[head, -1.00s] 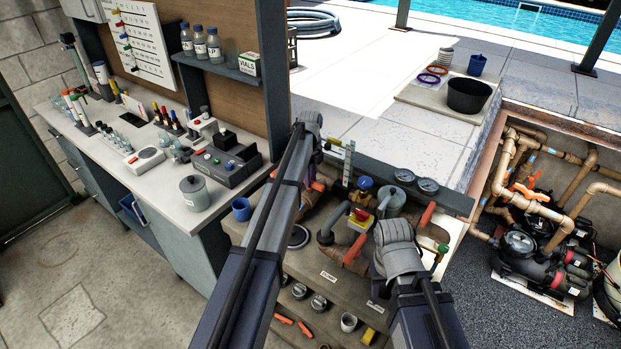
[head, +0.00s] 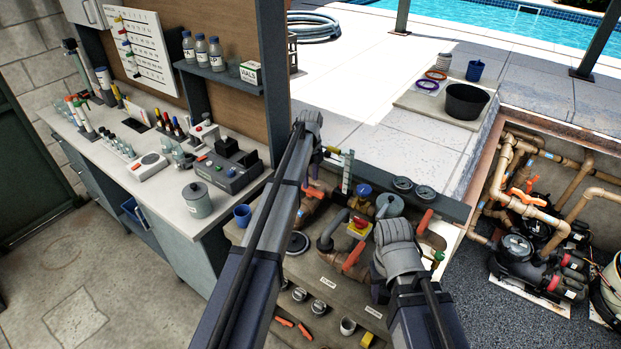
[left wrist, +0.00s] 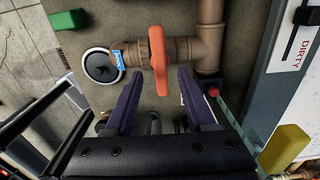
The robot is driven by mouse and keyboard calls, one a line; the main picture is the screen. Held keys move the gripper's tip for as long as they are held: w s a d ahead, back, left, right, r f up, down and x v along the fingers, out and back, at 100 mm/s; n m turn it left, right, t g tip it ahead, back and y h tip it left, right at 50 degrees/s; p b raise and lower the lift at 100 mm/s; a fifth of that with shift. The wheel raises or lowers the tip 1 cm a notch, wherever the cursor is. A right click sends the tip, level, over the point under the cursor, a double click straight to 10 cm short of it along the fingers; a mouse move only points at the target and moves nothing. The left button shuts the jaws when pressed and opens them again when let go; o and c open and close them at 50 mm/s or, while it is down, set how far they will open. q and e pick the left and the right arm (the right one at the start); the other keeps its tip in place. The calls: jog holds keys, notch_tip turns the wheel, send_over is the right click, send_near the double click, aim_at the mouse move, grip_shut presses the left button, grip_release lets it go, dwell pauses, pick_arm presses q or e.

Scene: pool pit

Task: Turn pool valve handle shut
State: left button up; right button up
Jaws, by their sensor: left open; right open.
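An orange valve handle (left wrist: 158,62) lies across a brown pipe (left wrist: 208,42) in the left wrist view. My left gripper (left wrist: 160,76) is open, with its purple fingers on either side of the handle's near end. A gap shows on both sides and I see no contact. In the head view, my left arm partly hides an orange handle (head: 316,193) on the bench's pipework; I cannot tell if it is the same one. Another orange handle (head: 353,256) is left of my right gripper (head: 380,290). The right gripper is open and largely hidden by its wrist.
A black round disc (left wrist: 101,65) and green block (left wrist: 68,19) lie left of the handle; a gauge marked DIRTY (left wrist: 300,42) is at right. A counter (head: 190,225) stands left; a pump pit (head: 540,235) lies right.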

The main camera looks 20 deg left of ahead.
aim_at(310, 189)
pick_arm(q)
notch_tip(310, 189, up, 4)
jog(key=p, duration=0.3)
jog(key=shift+r, duration=0.15)
jog(key=shift+s, duration=0.1)
jog(key=s+d+n, duration=0.3)
jog(key=s+n, duration=0.8)
jog(key=s, duration=0.4)
jog(key=s+d+n, duration=0.3)
jog(key=s+n, duration=0.8)
jog(key=s, duration=0.5)
jog(key=s+d+f+m+y+b, duration=0.1)
jog(key=s+d+f+m+b, duration=0.2)
jog(key=d+f+b, duration=0.7)
notch_tip(310, 189, down, 2)
jog(key=shift+s+d+f+m+b, duration=0.2)
jog(key=shift+s+d+m+b, duration=0.15)
jog(key=shift+s+b, duration=0.85)
